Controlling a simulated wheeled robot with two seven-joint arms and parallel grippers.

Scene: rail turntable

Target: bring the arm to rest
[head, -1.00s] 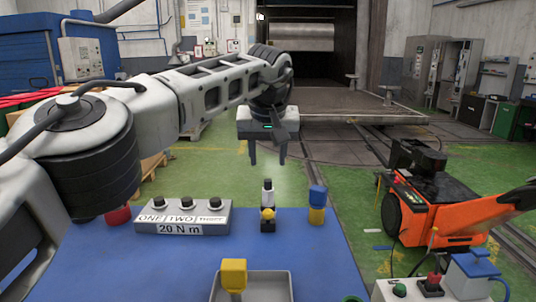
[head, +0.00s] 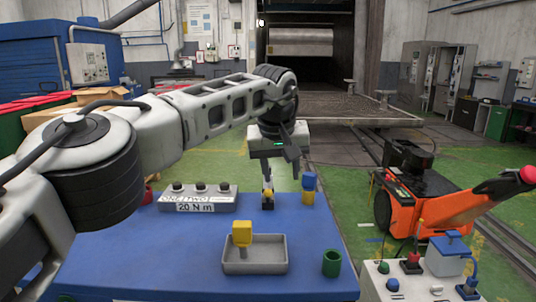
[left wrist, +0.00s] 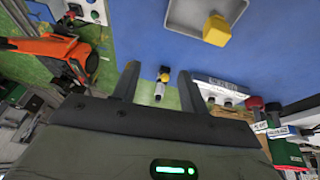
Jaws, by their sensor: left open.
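My left gripper (head: 268,172) hangs over the far part of the blue table, with its fingers pointing down. In the left wrist view the left gripper (left wrist: 155,85) is open, its two fingers apart with nothing held. A small grey and yellow piece (left wrist: 162,76) shows between the fingers in that view; it stands on the table below, and whether it sits within the fingers' reach I cannot tell. In the head view this piece (head: 267,201) is just below the fingertips. My right gripper is not in view.
The blue table (head: 190,262) holds a grey button box (head: 197,198), a blue and yellow piece (head: 309,189), a grey tray (head: 256,267) with a yellow-headed piece (head: 242,235), and a green cup (head: 332,263). An orange machine (head: 425,205) stands to the right, behind a control panel (head: 410,284).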

